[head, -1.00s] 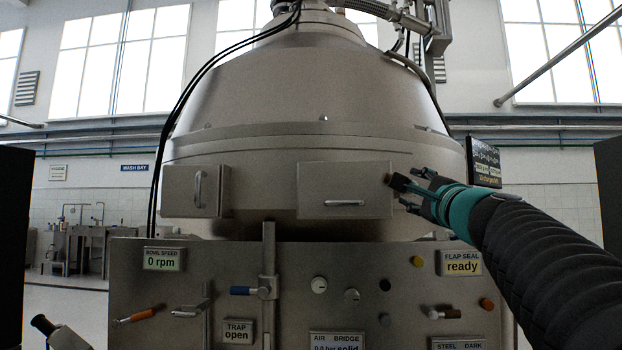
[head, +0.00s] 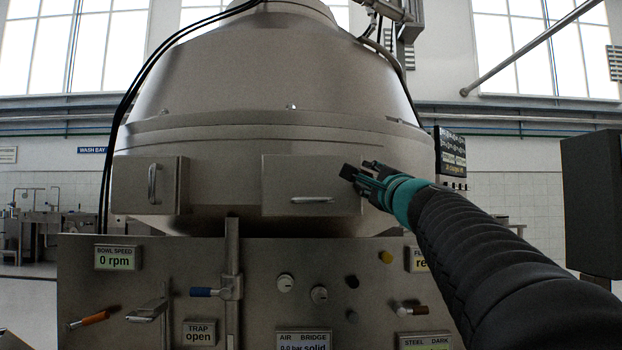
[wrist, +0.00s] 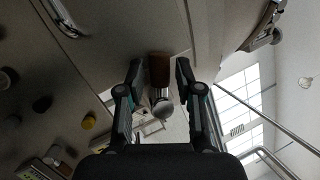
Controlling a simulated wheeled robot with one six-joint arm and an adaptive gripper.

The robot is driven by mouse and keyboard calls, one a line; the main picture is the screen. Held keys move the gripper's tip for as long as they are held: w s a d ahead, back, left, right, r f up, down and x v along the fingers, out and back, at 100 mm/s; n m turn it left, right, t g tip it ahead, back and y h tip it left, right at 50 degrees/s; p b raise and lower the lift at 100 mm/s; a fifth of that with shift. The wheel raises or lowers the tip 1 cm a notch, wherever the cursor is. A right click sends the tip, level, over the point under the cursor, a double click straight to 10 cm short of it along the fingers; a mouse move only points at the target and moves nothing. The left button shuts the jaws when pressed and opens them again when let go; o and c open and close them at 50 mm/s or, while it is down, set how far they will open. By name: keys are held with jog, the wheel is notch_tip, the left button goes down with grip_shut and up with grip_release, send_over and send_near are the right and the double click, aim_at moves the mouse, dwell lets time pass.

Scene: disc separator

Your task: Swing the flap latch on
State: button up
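The flap (head: 290,172) is a steel box front with a horizontal bar handle (head: 312,200), on the separator's lower bowl housing. My gripper (head: 362,172) is at the flap's right edge and covers that spot in the head view. In the wrist view my gripper (wrist: 160,72) is open, with a finger on each side of a short brown grip (wrist: 159,68) that ends in a round metal piece (wrist: 162,105). The grip looks like the latch's handle. Narrow gaps show between it and both fingers. How the latch joins the flap is hidden.
A second box with a vertical handle (head: 152,184) is at left. Below is a control panel (head: 260,262) with knobs, an orange-tipped lever (head: 88,319), a blue-tipped lever (head: 203,292) and a vertical post (head: 232,265). A dark cabinet (head: 592,205) stands at right.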

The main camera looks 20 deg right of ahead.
grip_shut()
jog(key=shift+a+f+n+g+y+b, duration=0.1)
jog(key=shift+f+n+g+y+b, duration=0.15)
jog(key=shift+n, duration=0.55)
jog(key=shift+f+n+g+y+b, duration=0.15)
jog(key=shift+n+y+b, duration=0.2)
jog(key=shift+n, duration=0.45)
jog(key=shift+o, duration=2.4)
grip_release()
